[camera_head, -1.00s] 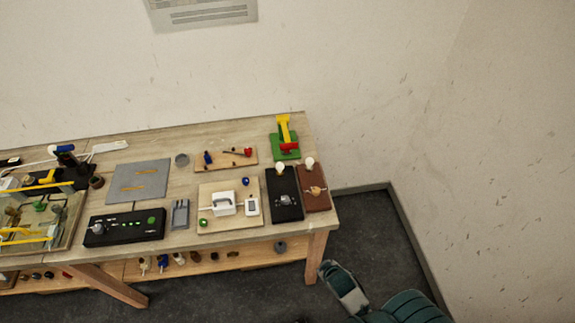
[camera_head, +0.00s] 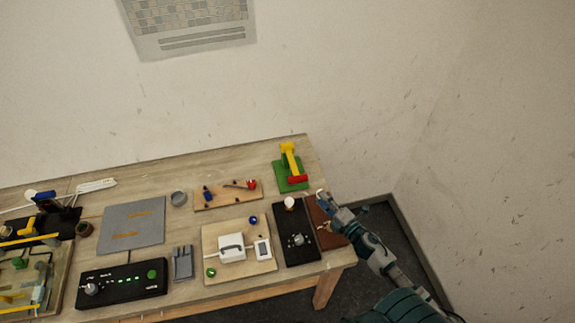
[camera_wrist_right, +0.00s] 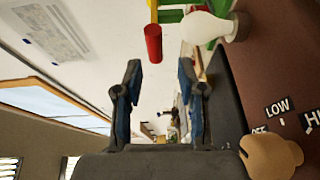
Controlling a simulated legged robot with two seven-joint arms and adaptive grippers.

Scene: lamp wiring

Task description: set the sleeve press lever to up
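The press (camera_head: 290,175) stands at the table's back right. It has a green base, a yellow arm (camera_head: 291,158) and a red handle (camera_head: 298,179) at the arm's front end. I cannot tell the lever's exact angle. In the right wrist view, the red handle (camera_wrist_right: 153,43) shows beyond the fingertips, beside yellow and green parts. My right gripper (camera_head: 324,202) is over the brown board at the table's right end, in front of the press and apart from it. Its two fingers (camera_wrist_right: 160,100) are spread with nothing between them. My left gripper is out of view.
A brown board (camera_wrist_right: 225,100) with a white bulb (camera_wrist_right: 212,27) and a tan knob (camera_wrist_right: 270,156) lies close to my right gripper. A black box (camera_head: 296,246) with a bulb stands beside it. Wooden boards with parts and a grey mat (camera_head: 133,228) lie further left.

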